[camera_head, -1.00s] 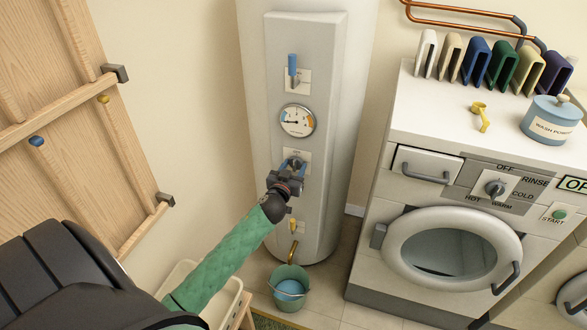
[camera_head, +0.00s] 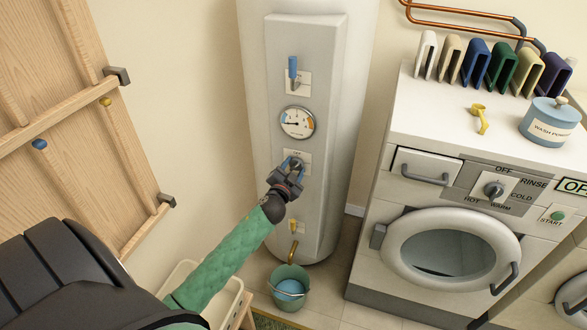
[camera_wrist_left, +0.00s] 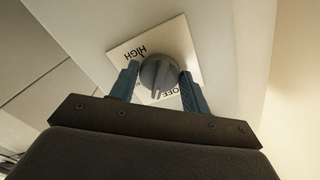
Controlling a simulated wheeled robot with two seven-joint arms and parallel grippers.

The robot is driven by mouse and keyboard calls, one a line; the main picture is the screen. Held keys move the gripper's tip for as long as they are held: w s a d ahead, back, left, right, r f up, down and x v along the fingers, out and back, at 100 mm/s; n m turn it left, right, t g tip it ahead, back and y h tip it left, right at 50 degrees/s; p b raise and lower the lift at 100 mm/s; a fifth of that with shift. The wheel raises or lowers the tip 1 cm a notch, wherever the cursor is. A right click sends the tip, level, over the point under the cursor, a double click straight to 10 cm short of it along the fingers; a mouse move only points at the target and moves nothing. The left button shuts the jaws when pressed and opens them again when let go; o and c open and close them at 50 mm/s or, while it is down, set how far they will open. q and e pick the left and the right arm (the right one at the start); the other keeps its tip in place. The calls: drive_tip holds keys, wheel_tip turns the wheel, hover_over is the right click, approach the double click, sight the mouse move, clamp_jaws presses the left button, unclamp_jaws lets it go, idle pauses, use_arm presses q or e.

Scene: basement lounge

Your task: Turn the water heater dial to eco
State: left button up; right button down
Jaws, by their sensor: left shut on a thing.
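The water heater (camera_head: 340,60) is a tall white cylinder with a flat front panel. Its dial, a round grey knob, shows in the left wrist view (camera_wrist_left: 157,74) on a square white plate (camera_wrist_left: 186,50). The plate reads HIGH at upper left and OFF at lower right; other lettering is covered. My left gripper (camera_head: 292,168) is at the dial in the head view. In the left wrist view its two blue fingers (camera_wrist_left: 157,85) stand on both sides of the knob, shut on it. The head view shows the dial mostly hidden by the gripper. My right gripper is not in view.
Above the dial are a round gauge (camera_head: 297,121) and a blue-handled lever (camera_head: 292,68). Below are a small yellow-tipped valve (camera_head: 292,226), a brass spout (camera_head: 293,250) and a bucket (camera_head: 289,287). A washing machine (camera_head: 400,175) stands to the right, a wooden panel (camera_head: 60,60) to the left.

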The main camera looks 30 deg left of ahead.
use_arm(q)
drive_tip(key=m, duration=0.3)
drive_tip(key=shift+m+p, duration=0.3)
drive_tip(key=shift+m, duration=0.1)
drive_tip(key=m, duration=0.3)
drive_tip(key=shift+p, duration=0.35)
drive_tip(key=shift+m, duration=0.9)
drive_tip(key=o, duration=1)
drive_tip(key=shift+c, duration=0.2)
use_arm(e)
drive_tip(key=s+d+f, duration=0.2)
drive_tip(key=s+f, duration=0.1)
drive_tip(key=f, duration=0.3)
use_arm(q)
drive_tip(key=shift+s, duration=0.4)
drive_tip(key=b+v, duration=0.2)
drive_tip(key=v, duration=0.5)
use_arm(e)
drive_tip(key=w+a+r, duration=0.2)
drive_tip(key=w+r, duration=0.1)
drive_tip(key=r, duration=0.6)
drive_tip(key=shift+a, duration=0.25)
use_arm(q)
drive_tip(key=shift+d, duration=0.15)
